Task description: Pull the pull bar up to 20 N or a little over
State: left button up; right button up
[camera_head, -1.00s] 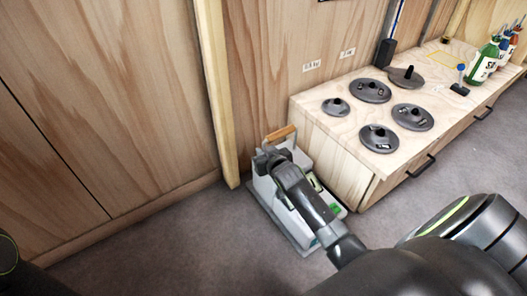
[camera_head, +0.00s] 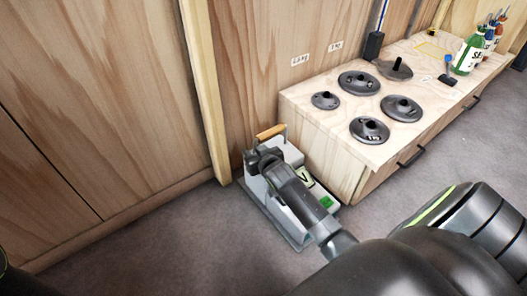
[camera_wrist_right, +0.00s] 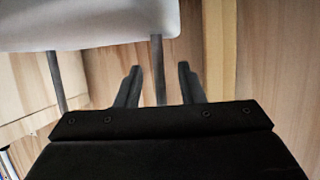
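The pull bar (camera_head: 271,131) is a short wooden handle at the top back of a grey-white floor device (camera_head: 295,238), which has a pale display (camera_head: 305,179) and a green patch. My right gripper (camera_head: 262,157) is just in front of and below the bar, over the device. In the right wrist view, its fingers (camera_wrist_right: 158,88) are apart, with a thin grey rod (camera_wrist_right: 157,55) between them and gaps on both sides. A pale body (camera_wrist_right: 90,22) fills the top left there. The wooden bar does not show in that view. The display reading is not legible. My left gripper is out of view.
A wooden bench (camera_head: 345,133) with several dark disc weights stands right of the device. Bottles (camera_head: 467,56) stand at its far end. A wooden wall and upright post (camera_head: 207,90) are behind. Grey floor (camera_head: 150,250) is open at lower left.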

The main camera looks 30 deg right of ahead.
jog(key=p+v, duration=0.9)
jog(key=v, duration=0.8)
jog(key=shift+r, duration=0.15)
